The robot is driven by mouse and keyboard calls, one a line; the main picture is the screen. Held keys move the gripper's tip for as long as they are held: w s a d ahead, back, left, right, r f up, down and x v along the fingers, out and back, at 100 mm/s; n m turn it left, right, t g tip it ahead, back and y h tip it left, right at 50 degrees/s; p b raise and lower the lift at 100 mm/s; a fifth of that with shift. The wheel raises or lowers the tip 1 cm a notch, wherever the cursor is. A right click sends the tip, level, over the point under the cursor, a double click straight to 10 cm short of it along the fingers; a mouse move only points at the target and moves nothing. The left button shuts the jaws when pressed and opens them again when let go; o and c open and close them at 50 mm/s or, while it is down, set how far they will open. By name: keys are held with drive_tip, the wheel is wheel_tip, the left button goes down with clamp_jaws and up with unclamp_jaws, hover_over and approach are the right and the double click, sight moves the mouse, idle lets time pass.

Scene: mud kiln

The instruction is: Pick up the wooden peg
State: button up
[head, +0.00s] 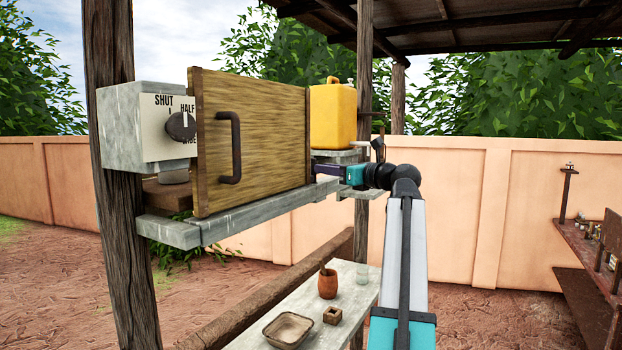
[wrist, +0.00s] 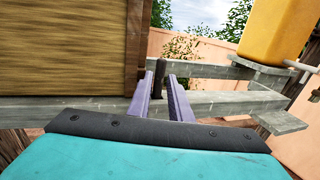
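A dark upright peg (wrist: 159,68), which looks like the wooden peg, stands at the grey ledge beside the wooden door's edge in the wrist view. My gripper (wrist: 161,82) has its two purple fingers apart, pointing at it, with the peg showing between the fingertips. I cannot tell whether either finger touches it. In the head view, my gripper (head: 318,170) reaches left along the ledge, close to the door's right edge. I cannot make out the peg there.
The wooden door (head: 252,140) with a dark handle stands close left of my gripper. A yellow jerrycan (head: 333,117) sits on a shelf behind. Below, a bench (head: 305,292) holds an orange pot (head: 327,286), a bowl (head: 287,331) and a small block (head: 332,315).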

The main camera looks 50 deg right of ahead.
drive_tip(key=shift+w+p, duration=1.45)
drive_tip(key=shift+w, duration=1.15)
clamp_jaws()
